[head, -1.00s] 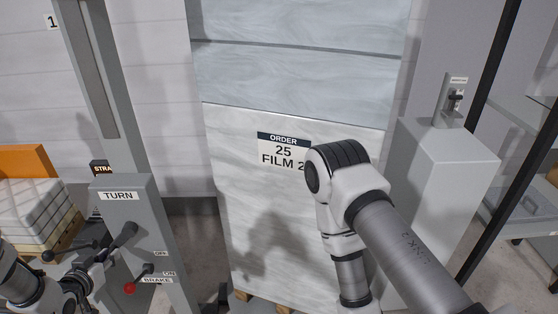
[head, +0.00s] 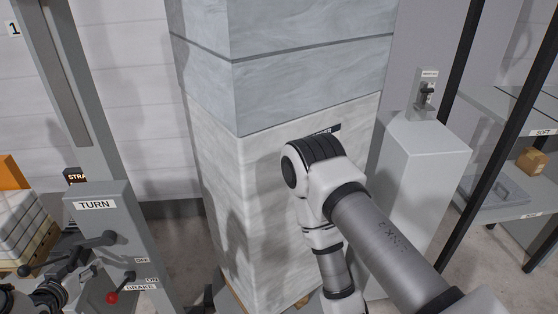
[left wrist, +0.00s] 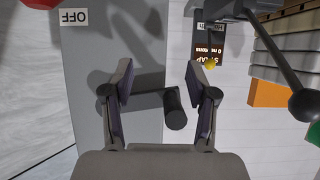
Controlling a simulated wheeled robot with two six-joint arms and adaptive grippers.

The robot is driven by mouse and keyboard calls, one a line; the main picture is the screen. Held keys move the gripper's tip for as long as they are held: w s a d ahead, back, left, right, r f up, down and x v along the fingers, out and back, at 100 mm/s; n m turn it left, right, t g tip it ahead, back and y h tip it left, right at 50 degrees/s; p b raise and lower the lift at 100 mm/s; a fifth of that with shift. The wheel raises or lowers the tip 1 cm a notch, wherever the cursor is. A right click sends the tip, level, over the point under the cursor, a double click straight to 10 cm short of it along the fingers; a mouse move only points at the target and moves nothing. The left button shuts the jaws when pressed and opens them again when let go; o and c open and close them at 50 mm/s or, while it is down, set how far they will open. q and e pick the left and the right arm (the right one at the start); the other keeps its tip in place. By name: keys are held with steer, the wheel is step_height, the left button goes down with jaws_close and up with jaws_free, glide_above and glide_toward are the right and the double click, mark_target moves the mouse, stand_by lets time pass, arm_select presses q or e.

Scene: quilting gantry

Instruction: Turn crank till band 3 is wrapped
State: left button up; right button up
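The tall film-wrapped load (head: 255,190) stands in the middle with one corner facing me; its upper part is bluer, its lower part whiter. The grey TURN box (head: 105,225) stands at left, with a dark crank (head: 106,239) on its face. In the left wrist view the crank handle (left wrist: 174,110) lies between the fingers of my left gripper (left wrist: 165,95), which are apart with a gap visible beside the handle. The gripper (head: 85,268) is also at the crank in the head view. My right arm crosses before the load; its gripper is out of view.
A red-knobbed brake lever (head: 112,297) sits below the crank, by ON and OFF labels. A dark STRAP display (left wrist: 210,45) is partly hidden. A grey pedestal (head: 425,170) stands right of the load, beside shelving (head: 500,200) holding a small box (head: 530,160).

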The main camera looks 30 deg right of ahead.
arm_select(q)
steer(key=s+a+p, duration=0.2)
steer(key=s+a, duration=0.1)
steer(key=s, duration=0.5)
steer(key=shift+s+a+r+p, duration=0.2)
steer(key=shift+a+r+p, duration=0.1)
steer(key=shift+p, duration=0.1)
steer(key=shift+f, duration=0.1)
steer(key=s+d+f+g+y, duration=0.1)
steer(key=s+d+f+g, duration=0.3)
steer(key=s+f, duration=0.75)
steer(key=s+a+n+g+y, duration=0.3)
steer(key=s+g, duration=0.5)
steer(key=s, duration=1.4)
steer(key=shift+s+a+f+n, duration=0.15)
steer(key=shift+s+f+n, duration=0.15)
steer(key=shift+n, duration=0.5)
